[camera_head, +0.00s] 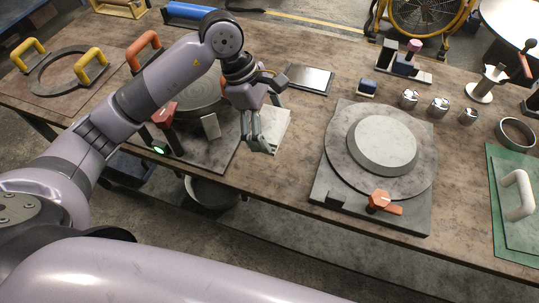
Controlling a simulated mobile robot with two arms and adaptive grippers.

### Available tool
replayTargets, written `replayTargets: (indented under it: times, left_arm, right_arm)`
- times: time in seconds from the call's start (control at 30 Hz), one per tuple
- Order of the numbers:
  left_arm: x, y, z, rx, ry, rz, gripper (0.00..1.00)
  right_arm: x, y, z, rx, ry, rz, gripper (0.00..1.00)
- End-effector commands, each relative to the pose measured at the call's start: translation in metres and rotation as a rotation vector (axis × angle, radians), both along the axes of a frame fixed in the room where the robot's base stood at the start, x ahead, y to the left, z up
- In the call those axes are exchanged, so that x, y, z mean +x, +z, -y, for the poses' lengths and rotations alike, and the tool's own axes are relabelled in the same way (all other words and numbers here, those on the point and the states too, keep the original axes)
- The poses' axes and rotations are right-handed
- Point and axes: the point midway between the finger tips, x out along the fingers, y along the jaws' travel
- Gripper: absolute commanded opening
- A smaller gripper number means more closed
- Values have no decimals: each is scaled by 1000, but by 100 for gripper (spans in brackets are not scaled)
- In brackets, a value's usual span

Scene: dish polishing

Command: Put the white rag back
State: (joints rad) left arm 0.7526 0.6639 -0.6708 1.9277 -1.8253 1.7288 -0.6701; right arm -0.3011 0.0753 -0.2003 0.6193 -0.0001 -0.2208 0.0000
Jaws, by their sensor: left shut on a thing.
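I cannot tell whether the rag lies flat on the table or is slightly lifted. My right gripper is not in view.
A turntable (380,149) with an orange handle stands right of the rag. A dark plate with a red-handled clamp (166,116) is to the left. A black-framed tray (310,79) and several metal cups (438,106) lie behind. A green mat (509,235) is far right.

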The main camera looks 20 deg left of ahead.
Motion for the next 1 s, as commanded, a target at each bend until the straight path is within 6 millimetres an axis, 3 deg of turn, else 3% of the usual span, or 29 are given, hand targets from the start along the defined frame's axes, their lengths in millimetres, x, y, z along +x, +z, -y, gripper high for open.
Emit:
replayTargets:
  times: [0.2, 0.33, 0.8, 1.0]
  left_arm:
    - [-2, -56, 0, -1, 0, -8, 65]
    - [-1, -81, 0, -1, -1, -4, 65]
    - [0, -136, 0, -1, -2, -1, 65]
    - [0, -139, 0, 0, -2, 2, 65]
  right_arm:
    - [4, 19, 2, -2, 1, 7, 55]
    - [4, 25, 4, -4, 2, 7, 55]
    - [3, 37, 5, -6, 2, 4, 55]
    - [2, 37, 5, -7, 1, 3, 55]
